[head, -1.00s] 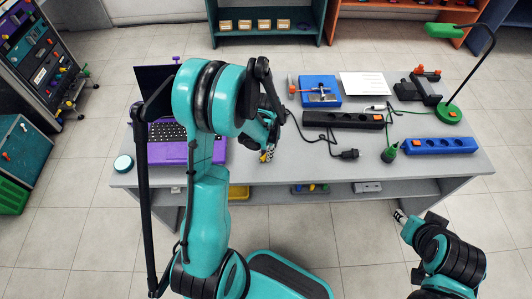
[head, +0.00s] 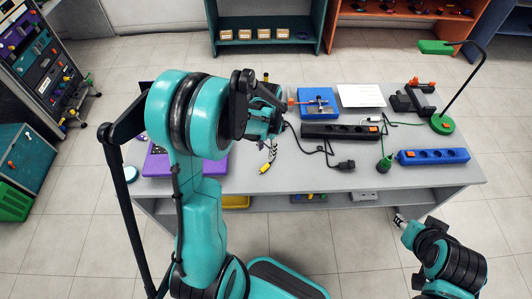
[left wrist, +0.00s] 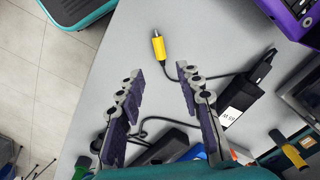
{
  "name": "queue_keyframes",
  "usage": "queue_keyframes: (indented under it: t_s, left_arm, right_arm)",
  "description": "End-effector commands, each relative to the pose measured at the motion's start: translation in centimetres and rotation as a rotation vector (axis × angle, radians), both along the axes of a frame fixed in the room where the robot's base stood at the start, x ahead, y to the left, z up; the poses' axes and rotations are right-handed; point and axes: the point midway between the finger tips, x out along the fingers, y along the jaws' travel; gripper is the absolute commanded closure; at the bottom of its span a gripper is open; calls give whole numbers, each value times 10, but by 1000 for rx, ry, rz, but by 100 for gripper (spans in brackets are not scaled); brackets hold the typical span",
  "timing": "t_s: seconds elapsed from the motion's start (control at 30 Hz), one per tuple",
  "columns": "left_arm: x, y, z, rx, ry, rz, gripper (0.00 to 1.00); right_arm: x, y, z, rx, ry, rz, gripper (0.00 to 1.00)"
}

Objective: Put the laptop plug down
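The laptop plug, a yellow cylinder with a metal tip, shows in the left wrist view (left wrist: 158,47) just beyond the fingertips, with the grey table under it. It also shows in the head view (head: 265,168) near the table's front edge. Its dark cable runs to a black adapter (left wrist: 243,97) with a white label. My left gripper (left wrist: 158,72) is open, its purple-padded fingers apart with nothing between them. In the head view my left arm hides most of the purple laptop (head: 213,165). My right gripper (head: 399,219) is in front of the table; its fingers are too small to read.
A black power strip (head: 340,131) with a black cable and plug (head: 346,165) lies right of my left gripper. A blue power strip (head: 434,157), a green lamp (head: 442,124) and a blue box (head: 318,103) are also on the table. Bare tabletop lies along the front middle.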

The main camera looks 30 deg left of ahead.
Motion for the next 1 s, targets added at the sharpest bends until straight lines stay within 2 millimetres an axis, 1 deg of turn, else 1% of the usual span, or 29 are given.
queue_keyframes:
  t_s: [0.03,0.17,0.23,0.27,0.37,0.5,0.6,0.7,0.83,1.0]
  left_arm:
    - [0,0,8,0,0,0,64]
    - [0,-1,19,1,-5,1,64]
    - [-2,-5,28,5,-24,6,64]
    - [-4,-8,34,7,-36,10,64]
    - [-13,-21,59,17,-101,32,64]
    - [-35,-45,100,23,-229,76,64]
    - [-54,-61,122,16,-324,111,64]
    - [-74,-75,138,1,-419,144,64]
    - [-96,-90,149,-29,-524,183,64]
    - [-113,-101,154,-64,-612,216,64]
  right_arm:
    - [0,0,4,0,0,0,64]
    - [0,0,6,0,0,0,64]
    - [0,0,6,0,0,0,64]
    - [0,0,6,0,0,0,64]
    - [0,0,6,0,0,0,64]
    - [0,0,6,0,0,0,64]
    - [0,0,6,0,0,0,64]
    - [0,0,6,0,0,0,64]
    - [0,0,6,0,0,0,64]
    - [0,0,6,0,0,0,64]
